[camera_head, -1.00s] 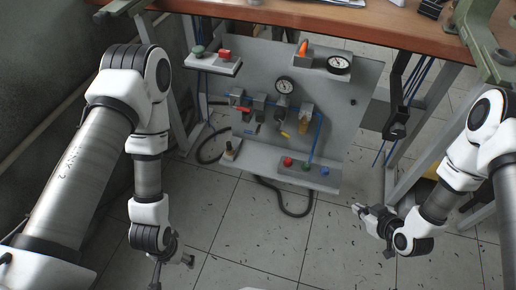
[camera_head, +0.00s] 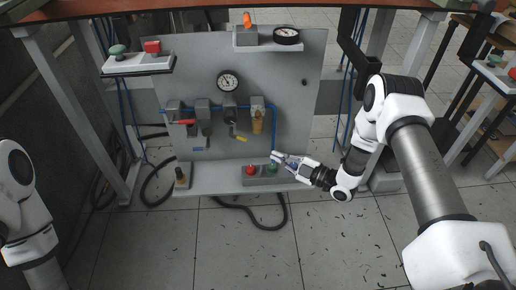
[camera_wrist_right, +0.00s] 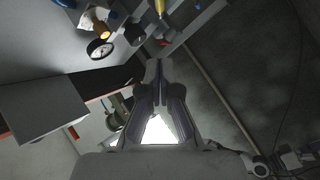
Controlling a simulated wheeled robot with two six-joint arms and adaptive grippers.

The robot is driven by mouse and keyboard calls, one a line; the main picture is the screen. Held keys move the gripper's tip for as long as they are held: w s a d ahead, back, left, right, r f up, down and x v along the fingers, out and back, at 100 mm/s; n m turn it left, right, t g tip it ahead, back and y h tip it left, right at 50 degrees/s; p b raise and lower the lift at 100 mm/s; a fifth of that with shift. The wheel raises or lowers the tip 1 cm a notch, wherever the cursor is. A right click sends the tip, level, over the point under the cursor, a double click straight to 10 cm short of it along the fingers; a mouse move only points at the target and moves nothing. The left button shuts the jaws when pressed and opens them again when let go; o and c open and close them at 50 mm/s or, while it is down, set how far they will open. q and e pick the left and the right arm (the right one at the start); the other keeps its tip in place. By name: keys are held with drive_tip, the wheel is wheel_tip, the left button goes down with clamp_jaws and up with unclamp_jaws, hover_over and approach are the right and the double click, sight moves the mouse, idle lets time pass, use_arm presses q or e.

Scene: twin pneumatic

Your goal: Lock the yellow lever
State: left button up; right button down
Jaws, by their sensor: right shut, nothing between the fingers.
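The yellow lever (camera_head: 240,138) is a small bar low on the pneumatic row of the grey panel (camera_head: 304,120), below the round gauge (camera_head: 229,81). It tilts slightly down to the right. My right gripper (camera_head: 275,157) is shut and empty, in front of the panel's lower right, below and right of the lever and apart from it. Its shut fingers (camera_wrist_right: 164,68) also show in the wrist view, where I cannot tell whether the yellow piece at the top edge is the lever. My left gripper is out of view; only part of that arm shows.
A red-handled valve (camera_head: 184,122) and an amber bowl (camera_head: 257,122) flank the lever. A lower shelf holds a box with a red button (camera_head: 250,170) and a green button (camera_head: 272,169), close to my right gripper. Upper shelves jut out.

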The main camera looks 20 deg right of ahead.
drive_tip(key=b, duration=0.3)
approach(239, 139)
wheel_tip(239, 139, up, 2)
drive_tip(key=a, duration=0.3)
drive_tip(key=w, duration=0.1)
drive_tip(key=w+f+b, duration=0.1)
drive_tip(key=w, duration=0.1)
drive_tip(key=w+b, duration=0.1)
drive_tip(key=shift+w+a+f, duration=0.15)
drive_tip(key=shift+a+f, duration=0.1)
drive_tip(key=shift+f, duration=0.05)
drive_tip(key=shift+w, duration=0.35)
drive_tip(key=shift+a+f+m+t+y+b, duration=0.15)
drive_tip(key=shift+f+m+t+y+b, duration=0.25)
drive_tip(key=shift+b, duration=0.4)
drive_tip(key=shift+f, duration=0.25)
drive_tip(key=shift+w+a+f, duration=0.15)
drive_tip(key=shift+a+f, duration=0.35)
drive_tip(key=shift+f, duration=0.1)
drive_tip(key=shift+w+a+f, duration=0.15)
drive_tip(key=shift+a+f, duration=0.35)
drive_tip(key=shift+f, duration=0.1)
drive_tip(key=shift+a, duration=0.1)
